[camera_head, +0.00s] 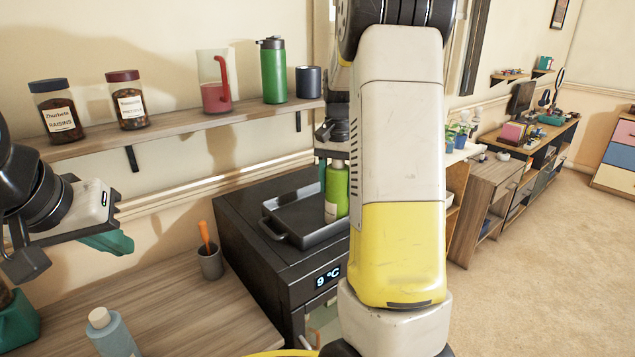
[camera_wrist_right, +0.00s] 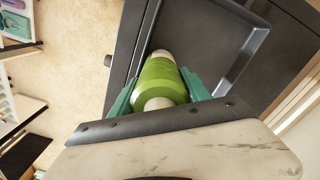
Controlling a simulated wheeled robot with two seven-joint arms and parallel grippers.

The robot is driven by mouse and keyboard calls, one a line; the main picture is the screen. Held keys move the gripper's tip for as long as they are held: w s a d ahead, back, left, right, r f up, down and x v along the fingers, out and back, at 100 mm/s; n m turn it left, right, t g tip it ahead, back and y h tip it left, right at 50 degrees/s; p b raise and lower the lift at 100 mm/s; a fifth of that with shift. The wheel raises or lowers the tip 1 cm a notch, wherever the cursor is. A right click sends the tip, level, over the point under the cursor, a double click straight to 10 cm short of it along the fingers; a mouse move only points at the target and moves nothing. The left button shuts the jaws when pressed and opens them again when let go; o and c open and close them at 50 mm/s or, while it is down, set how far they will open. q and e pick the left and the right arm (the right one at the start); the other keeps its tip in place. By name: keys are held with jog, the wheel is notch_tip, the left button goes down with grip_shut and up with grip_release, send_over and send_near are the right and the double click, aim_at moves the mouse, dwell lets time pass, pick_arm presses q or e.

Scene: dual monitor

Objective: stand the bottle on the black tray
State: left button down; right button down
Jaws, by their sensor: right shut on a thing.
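A light-green bottle (camera_head: 337,188) with a pale label is upright, held from above by my right gripper (camera_head: 335,160). In the right wrist view the bottle (camera_wrist_right: 162,82) sits between the teal fingers of the gripper (camera_wrist_right: 160,97). The black tray (camera_head: 274,231) lies on top of a black cabinet. The bottle's base is at the tray's right part; I cannot tell if it touches. The tray (camera_wrist_right: 248,52) is beside the bottle in the wrist view. My left gripper (camera_head: 108,242) hangs above the desk at the left; its fingers overlap and I see nothing held.
The black cabinet (camera_head: 248,240) has a lit display. A wall shelf (camera_head: 185,125) above holds jars, a jug, a green flask and a cup. A blue-grey bottle (camera_head: 112,335) and an orange-handled tool in a cup (camera_head: 210,262) stand on the desk. My right arm hides the middle.

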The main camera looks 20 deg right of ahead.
jog(key=c, duration=0.5)
grip_release()
notch_tip(320, 180, up, 12)
jog(key=shift+r, duration=0.1)
jog(key=s+a+f+n+t+y, duration=0.1)
jog(key=s+a+n+t, duration=0.2)
jog(key=s+a, duration=0.4)
jog(key=s+a+f+n+t+y, duration=0.1)
jog(key=s+a+n, duration=0.4)
jog(key=s, duration=1)
jog(key=a+f+t, duration=0.1)
jog(key=a+t, duration=0.1)
jog(key=shift+a, duration=0.3)
